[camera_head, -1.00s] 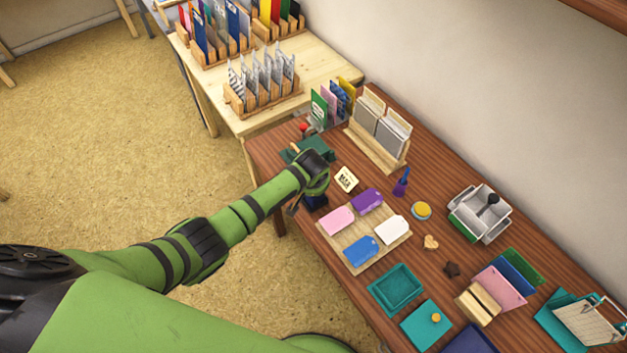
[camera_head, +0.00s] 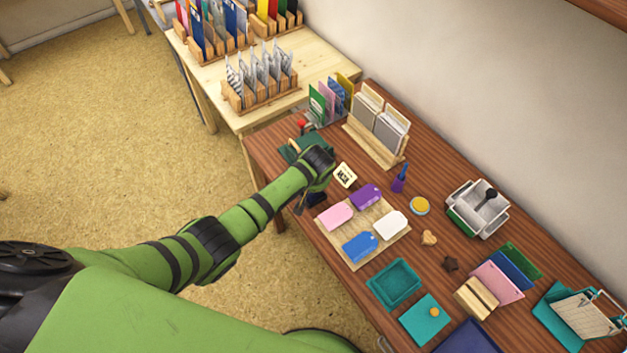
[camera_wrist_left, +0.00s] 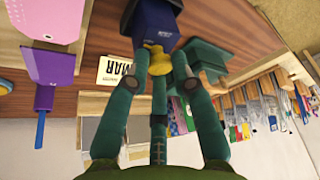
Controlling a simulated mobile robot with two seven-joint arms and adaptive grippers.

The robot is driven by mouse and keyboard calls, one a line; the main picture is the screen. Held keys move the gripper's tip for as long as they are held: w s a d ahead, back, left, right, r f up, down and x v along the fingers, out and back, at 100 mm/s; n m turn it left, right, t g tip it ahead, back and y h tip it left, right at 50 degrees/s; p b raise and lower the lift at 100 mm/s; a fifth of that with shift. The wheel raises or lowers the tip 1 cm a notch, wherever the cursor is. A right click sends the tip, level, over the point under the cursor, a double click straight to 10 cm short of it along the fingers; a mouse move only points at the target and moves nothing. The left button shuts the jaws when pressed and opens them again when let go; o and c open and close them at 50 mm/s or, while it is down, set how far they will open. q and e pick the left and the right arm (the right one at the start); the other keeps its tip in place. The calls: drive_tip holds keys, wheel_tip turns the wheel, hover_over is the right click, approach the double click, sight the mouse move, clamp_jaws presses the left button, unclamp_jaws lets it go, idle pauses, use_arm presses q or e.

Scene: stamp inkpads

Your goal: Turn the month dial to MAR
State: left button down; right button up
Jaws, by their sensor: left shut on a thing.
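A dark blue stamp body (camera_wrist_left: 156,22) with a yellow dial (camera_wrist_left: 158,64) shows at the top of the left wrist view. My left gripper (camera_wrist_left: 160,68) is shut on the yellow dial, with its green fingers around it. In the head view the dark blue body (camera_head: 316,199) is mostly hidden under my left gripper (camera_head: 314,184). The dial's month marking cannot be read. A cream card (camera_head: 345,175) lies just right of the gripper; in the left wrist view the card (camera_wrist_left: 116,72) reads MAR, upside down. My right gripper is not in view.
A wooden board (camera_head: 375,251) with pink, purple, blue and white tags lies close on the right. A dark green object (camera_head: 312,142) stands behind the gripper.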

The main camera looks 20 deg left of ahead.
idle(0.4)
use_arm(q)
drive_tip(key=c, duration=1)
unclamp_jaws()
drive_tip(key=shift+c, duration=0.2)
drive_tip(key=v, duration=1.2)
